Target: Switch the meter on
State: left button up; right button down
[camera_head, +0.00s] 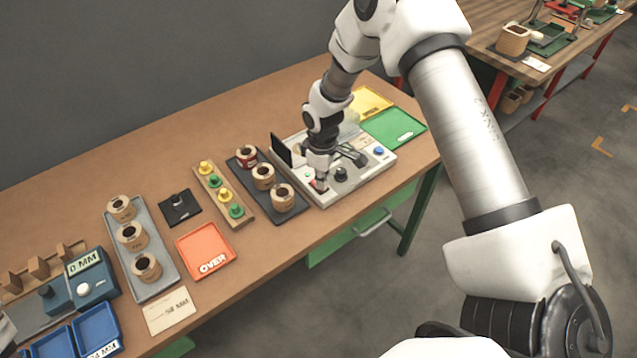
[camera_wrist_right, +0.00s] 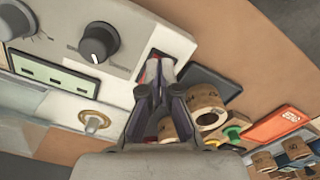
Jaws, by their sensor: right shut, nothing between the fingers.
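The meter (camera_head: 362,178) is a light grey, flat box at the right part of the bench, with a dark upright panel, a black knob (camera_head: 341,174) and a blue button (camera_head: 379,151). In the right wrist view its face shows a black knob (camera_wrist_right: 98,42) and a green-edged window (camera_wrist_right: 55,73). A red switch (camera_wrist_right: 152,70) in a dark recess is partly hidden behind my right fingertips. My right gripper (camera_head: 319,183) points down at the meter's front left corner, shut and empty, its tips (camera_wrist_right: 153,92) at the switch. I cannot tell whether they touch it. My left gripper is not seen.
Left of the meter are a dark tray (camera_head: 267,203) with coils, a wooden strip (camera_head: 243,215) with yellow and green pegs and an orange OVER tray (camera_head: 206,251). Yellow (camera_head: 371,101) and green (camera_head: 394,128) trays lie behind it. A grey tray (camera_head: 155,275) holds more coils.

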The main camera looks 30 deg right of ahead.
notch_tip(320, 180, up, 7)
jog(key=p, duration=0.6)
jog(key=shift+f, duration=0.1)
dwell(0.4)
